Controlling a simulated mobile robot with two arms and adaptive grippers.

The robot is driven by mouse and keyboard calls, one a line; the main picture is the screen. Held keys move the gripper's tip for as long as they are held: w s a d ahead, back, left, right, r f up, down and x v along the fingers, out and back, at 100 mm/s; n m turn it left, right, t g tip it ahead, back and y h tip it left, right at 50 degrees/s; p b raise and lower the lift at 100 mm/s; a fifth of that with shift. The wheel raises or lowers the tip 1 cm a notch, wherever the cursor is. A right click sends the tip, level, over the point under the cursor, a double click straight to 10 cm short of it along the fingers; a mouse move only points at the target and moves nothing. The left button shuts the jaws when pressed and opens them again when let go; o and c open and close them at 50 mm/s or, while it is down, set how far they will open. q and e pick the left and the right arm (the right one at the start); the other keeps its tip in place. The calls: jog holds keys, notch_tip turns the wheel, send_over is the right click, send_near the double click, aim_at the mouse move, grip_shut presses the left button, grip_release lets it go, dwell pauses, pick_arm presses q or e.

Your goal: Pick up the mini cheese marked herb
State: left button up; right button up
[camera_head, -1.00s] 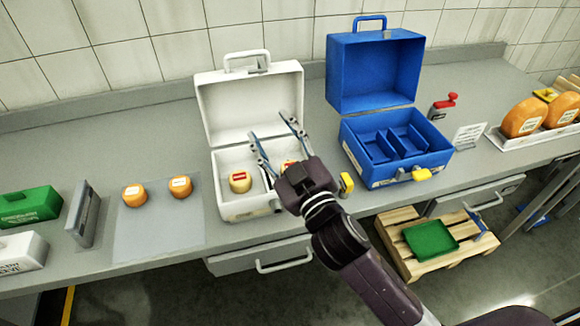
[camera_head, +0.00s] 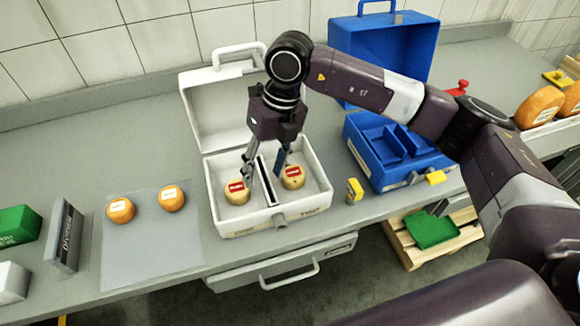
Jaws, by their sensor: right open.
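Two mini cheeses with red labels sit in the open white case, a left one (camera_head: 237,192) and a right one (camera_head: 293,177), with an upright divider (camera_head: 266,181) between them. Two orange mini cheeses with pale labels, a left one (camera_head: 121,210) and a right one (camera_head: 172,199), sit on the grey mat. The labels are too small to read, so I cannot tell which is herb. My right gripper (camera_head: 263,174) points down over the white case, open, its fingers to either side of the divider. I cannot tell whether it touches anything. My left gripper is out of view.
The white case (camera_head: 262,228) has its lid raised behind my gripper. An open blue case (camera_head: 398,177) stands to the right, with a yellow block (camera_head: 354,190) between. A grey divider block (camera_head: 66,236) and green box (camera_head: 18,226) stand left. An open drawer (camera_head: 285,262) juts out below.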

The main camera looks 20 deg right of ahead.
aim_at(293, 173)
jog(key=w+d+h, duration=0.1)
jog(key=d, duration=0.1)
jog(key=w+d+h, duration=0.1)
jog(key=d, duration=0.1)
jog(key=w+d+r+m, duration=0.1)
jog(key=d, duration=0.2)
jog(key=shift+d+t+h, duration=0.1)
jog(key=shift+t+h, duration=0.2)
jog(key=shift+h, duration=0.1)
jog(key=f+p, duration=0.1)
jog(key=f, duration=0.1)
jog(key=f+p, duration=0.1)
jog(key=f, duration=0.1)
jog(key=f+p, duration=0.1)
jog(key=f, duration=0.2)
jog(key=shift+s+d+p, duration=0.1)
jog(key=shift+s+p, duration=0.3)
jog(key=shift+f, duration=0.25)
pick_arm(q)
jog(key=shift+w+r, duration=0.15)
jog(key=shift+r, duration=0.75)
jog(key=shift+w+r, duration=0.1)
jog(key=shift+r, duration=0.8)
pick_arm(e)
jog(key=c, duration=0.9)
jog(key=shift+r, duration=0.1)
